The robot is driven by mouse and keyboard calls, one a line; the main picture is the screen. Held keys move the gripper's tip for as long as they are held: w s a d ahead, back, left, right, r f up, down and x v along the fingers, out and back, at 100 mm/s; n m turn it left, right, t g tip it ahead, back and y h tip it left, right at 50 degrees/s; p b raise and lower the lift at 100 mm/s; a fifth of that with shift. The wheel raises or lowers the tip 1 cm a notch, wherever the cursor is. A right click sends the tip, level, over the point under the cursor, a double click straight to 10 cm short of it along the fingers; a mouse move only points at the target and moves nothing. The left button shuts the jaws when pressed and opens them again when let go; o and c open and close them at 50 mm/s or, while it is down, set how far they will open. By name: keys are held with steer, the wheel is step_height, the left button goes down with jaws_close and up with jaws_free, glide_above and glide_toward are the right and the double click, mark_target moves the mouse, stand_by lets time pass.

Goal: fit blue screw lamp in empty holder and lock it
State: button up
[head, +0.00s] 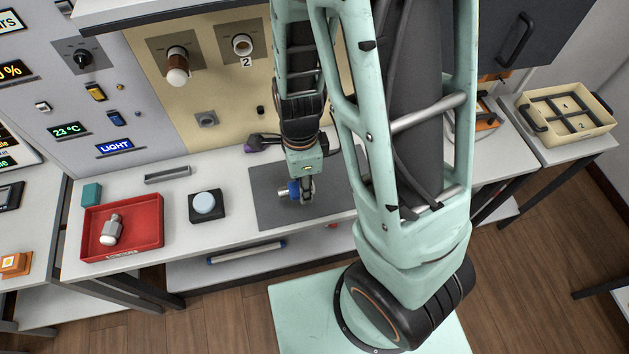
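The blue screw lamp (293,188) is over or on the dark grey mat (265,210), its metal screw end pointing left. My gripper (307,190) points down at the lamp's right end, and its fingers hide that end. I cannot tell whether they are closed on it or whether the lamp is off the mat. The empty holder (243,45), a round socket marked 2, is on the cream panel at the back. The holder to its left (177,54) has a white and brown lamp (177,76) in it.
A red tray (150,241) with a whitish lamp (111,231) and a black box with a pale blue round top (206,204) stand to the left. A grey channel (167,175) lies behind them. A cream divided crate (597,118) is far right. My arm blocks the middle.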

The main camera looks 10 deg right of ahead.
mark_target(319, 183)
steer(key=w+d+f+b, duration=0.1)
steer(key=w+f+b, duration=0.1)
steer(key=w+d+f+b, duration=0.2)
steer(key=b, duration=0.1)
steer(key=w+d+f+b, duration=0.2)
steer(key=shift+w+f+b, duration=0.15)
steer(key=shift+f+b, duration=0.15)
steer(key=shift+w+d+f+b, duration=0.25)
steer(key=shift+w+f+b, duration=0.05)
steer(key=shift+w+b, duration=0.1)
steer(key=f+b, duration=0.3)
steer(key=shift+w+d, duration=0.25)
steer(key=shift+w, duration=0.05)
steer(key=shift+f, duration=0.25)
steer(key=shift+f+b, duration=0.15)
steer(key=shift+b, duration=0.15)
steer(key=o, duration=1.3)
steer(key=shift+f, duration=0.1)
